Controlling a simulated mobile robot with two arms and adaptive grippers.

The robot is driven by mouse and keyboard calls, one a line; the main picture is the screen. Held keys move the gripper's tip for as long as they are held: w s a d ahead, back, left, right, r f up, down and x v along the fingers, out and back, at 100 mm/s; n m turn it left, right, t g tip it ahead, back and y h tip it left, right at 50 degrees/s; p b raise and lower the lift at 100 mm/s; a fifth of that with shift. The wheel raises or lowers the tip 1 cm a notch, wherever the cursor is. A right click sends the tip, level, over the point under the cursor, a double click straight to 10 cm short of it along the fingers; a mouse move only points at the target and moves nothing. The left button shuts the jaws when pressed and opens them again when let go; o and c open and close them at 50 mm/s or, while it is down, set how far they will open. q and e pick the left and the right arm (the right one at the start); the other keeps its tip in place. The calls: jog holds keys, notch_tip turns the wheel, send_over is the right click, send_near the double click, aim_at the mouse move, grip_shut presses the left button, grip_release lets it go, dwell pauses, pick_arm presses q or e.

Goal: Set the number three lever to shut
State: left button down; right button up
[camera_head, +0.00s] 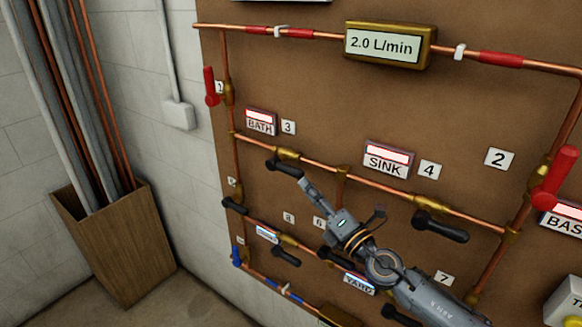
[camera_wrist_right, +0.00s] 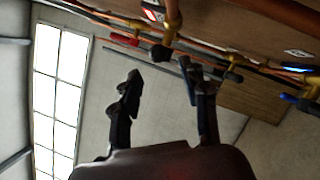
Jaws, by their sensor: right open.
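The number three lever (camera_head: 284,167) is a black handle on a brass valve, just below the BATH sign (camera_head: 261,123) and the "3" tag (camera_head: 288,127). It lies roughly along its copper pipe, sloping down to the right. My right gripper (camera_head: 341,198) is open, below and right of this lever, with one finger close to the lever's right end. I cannot tell if they touch. In the right wrist view the open fingers (camera_wrist_right: 161,82) have a black lever end (camera_wrist_right: 160,52) beyond the gap, apparently number three. My left gripper is not in view.
The number four lever (camera_head: 440,226) is to the right under the SINK sign (camera_head: 388,159). More black levers, the YARD sign (camera_head: 359,283) and pipes sit low around my arm. A red lever (camera_head: 210,86) is upper left. The flow meter (camera_head: 390,45) reads 2.0 L/min.

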aim_at(291, 171)
jog(key=x, duration=0.8)
jog(key=shift+w+a, duration=0.1)
jog(key=shift+w, duration=0.1)
grip_shut()
